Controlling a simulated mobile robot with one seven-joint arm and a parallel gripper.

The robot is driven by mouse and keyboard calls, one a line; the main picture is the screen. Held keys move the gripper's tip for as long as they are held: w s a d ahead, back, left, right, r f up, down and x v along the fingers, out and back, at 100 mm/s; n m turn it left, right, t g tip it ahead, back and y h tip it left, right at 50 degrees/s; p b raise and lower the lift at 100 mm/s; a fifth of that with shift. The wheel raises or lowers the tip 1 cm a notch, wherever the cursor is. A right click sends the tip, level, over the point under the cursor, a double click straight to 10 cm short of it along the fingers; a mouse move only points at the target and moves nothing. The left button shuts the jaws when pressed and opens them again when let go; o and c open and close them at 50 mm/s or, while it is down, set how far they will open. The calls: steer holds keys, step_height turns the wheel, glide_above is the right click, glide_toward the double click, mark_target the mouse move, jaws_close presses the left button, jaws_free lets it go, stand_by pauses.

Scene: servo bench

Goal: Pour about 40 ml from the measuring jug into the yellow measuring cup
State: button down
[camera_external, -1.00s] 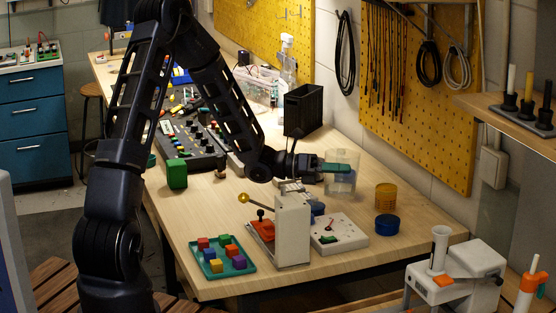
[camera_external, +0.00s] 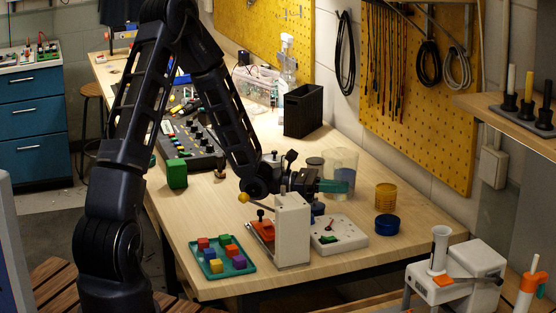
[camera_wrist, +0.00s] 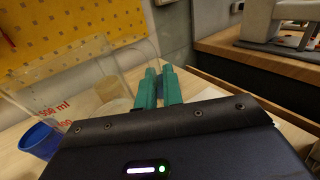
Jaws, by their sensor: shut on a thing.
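The clear measuring jug (camera_external: 346,160) shows in the external view just behind my fingertips. In the wrist view the jug (camera_wrist: 75,95) is at the left, its clear wall bearing red volume marks and looking slanted. My gripper (camera_external: 341,187) has teal fingers, pointing right over the bench; in the wrist view the fingers (camera_wrist: 160,78) are close together beside the jug. It is shut on the jug, though the gripped part is mostly hidden. The yellow measuring cup (camera_external: 386,196) stands upright on the bench, right of the jug and apart from it. The liquid level cannot be read.
A blue cup (camera_external: 386,225) stands in front of the yellow one and shows in the wrist view (camera_wrist: 40,140). A white device (camera_external: 340,234) and an upright white block (camera_external: 292,230) lie below my gripper. A dark-lidded jar (camera_external: 315,168) is left of the jug.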

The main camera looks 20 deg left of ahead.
steer(key=shift+s+f+m, duration=0.1)
steer(key=shift+s+m, duration=0.05)
steer(key=shift+m, duration=0.15)
